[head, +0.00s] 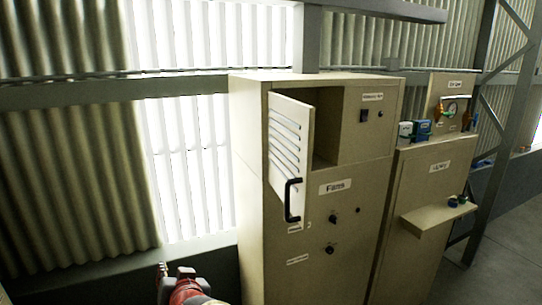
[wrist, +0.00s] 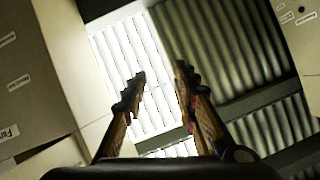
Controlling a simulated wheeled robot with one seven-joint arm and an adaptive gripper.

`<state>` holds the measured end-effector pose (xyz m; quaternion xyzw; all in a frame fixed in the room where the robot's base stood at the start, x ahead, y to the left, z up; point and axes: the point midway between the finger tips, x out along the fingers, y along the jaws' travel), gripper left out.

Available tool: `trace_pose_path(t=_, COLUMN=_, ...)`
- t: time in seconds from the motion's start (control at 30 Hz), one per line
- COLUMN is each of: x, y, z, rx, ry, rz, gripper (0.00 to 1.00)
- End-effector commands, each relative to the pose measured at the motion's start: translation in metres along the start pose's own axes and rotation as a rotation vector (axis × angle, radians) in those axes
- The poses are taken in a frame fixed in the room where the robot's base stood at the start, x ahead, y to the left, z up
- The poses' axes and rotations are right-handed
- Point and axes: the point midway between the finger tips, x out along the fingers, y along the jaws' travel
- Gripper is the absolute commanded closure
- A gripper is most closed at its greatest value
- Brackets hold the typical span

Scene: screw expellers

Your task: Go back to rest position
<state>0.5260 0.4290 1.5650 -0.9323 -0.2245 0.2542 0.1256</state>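My gripper (wrist: 160,78) is open and empty in the wrist view, its two fingers apart with corrugated wall behind them. The beige cabinet (head: 300,245) stands right of my arm. Its upper left door (head: 290,150), with vent slots and a black handle (head: 291,200), stands open. The compartment behind it (head: 326,130) looks empty where visible. The gripper touches nothing.
A second beige cabinet (head: 425,165) stands at the right, with a shelf (head: 437,218) sticking out and blue items (head: 421,130) on top. Corrugated wall (head: 75,180) with bright panels and grey beams lies behind. Floor (head: 500,240) is clear at far right.

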Motion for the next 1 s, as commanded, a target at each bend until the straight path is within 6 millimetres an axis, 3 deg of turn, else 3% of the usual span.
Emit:
trace_pose_path(t=0.03, x=-0.005, y=0.011, z=0.027, rx=-0.009, ry=-0.068, rz=-0.031, gripper=0.72)
trace_pose_path(t=0.17, x=-0.035, y=0.043, z=0.091, rx=-0.041, ry=-0.265, rz=-0.075, gripper=0.72)
trace_pose_path(t=0.3, x=-0.077, y=0.101, z=0.158, rx=-0.074, ry=-0.458, rz=-0.041, gripper=0.72)
trace_pose_path(t=0.5, x=-0.138, y=0.196, z=0.235, rx=-0.102, ry=-0.646, rz=0.091, gripper=0.72)
trace_pose_path(t=0.8, x=-0.209, y=0.318, z=0.319, rx=-0.106, ry=-0.737, rz=0.322, gripper=0.72)
trace_pose_path(t=1.0, x=-0.228, y=0.372, z=0.349, rx=-0.072, ry=-0.646, rz=0.434, gripper=0.72)
